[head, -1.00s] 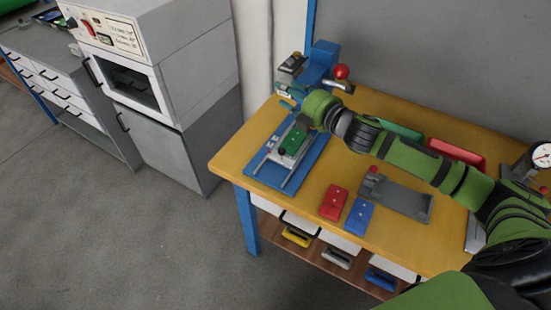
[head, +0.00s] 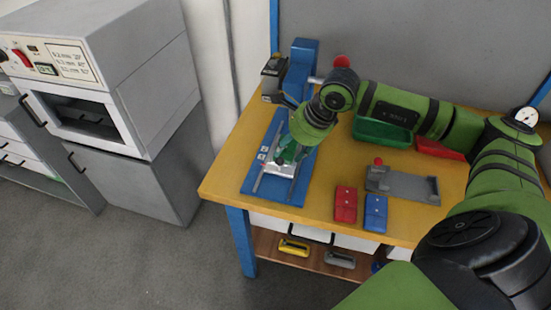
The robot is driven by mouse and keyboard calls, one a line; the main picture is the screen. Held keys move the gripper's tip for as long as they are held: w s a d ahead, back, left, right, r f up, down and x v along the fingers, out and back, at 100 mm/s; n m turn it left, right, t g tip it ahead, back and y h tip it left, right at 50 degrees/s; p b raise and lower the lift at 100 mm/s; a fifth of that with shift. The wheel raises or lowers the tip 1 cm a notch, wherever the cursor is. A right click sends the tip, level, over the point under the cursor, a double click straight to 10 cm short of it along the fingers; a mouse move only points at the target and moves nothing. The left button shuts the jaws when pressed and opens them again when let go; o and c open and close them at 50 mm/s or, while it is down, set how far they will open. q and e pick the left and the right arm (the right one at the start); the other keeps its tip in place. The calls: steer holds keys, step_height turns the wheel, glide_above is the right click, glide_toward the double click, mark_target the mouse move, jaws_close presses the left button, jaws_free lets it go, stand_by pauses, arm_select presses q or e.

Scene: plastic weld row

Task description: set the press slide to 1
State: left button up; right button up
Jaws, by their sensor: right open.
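The press (head: 304,58) stands at the back left of the yellow table, with a blue upright and a red-knobbed lever. Its blue base (head: 256,178) reaches toward the front edge and carries two metal rails. The pale press slide (head: 278,170) sits on these rails, toward their front half. My right gripper (head: 287,160) points down over the slide, its jaws open. It hides most of the slide and the green piece on it; whether it touches them I cannot tell. Small marks on the base are too small to read. My left gripper is not in view.
A red block (head: 346,204) and a blue block (head: 375,212) lie right of the base. A grey fixture (head: 408,187), a green tray (head: 384,133) and a red tray (head: 438,149) are farther right. A grey oven (head: 95,85) stands left of the table.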

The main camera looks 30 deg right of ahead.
mark_target(281, 159)
steer(key=p+x, duration=0.1)
steer(key=x, duration=0.4)
steer(key=shift+f, duration=0.1)
steer(key=shift+w+a+f, duration=0.15)
steer(key=shift+w+f, duration=0.05)
steer(key=shift+f, duration=0.3)
steer(key=shift+c, duration=0.4)
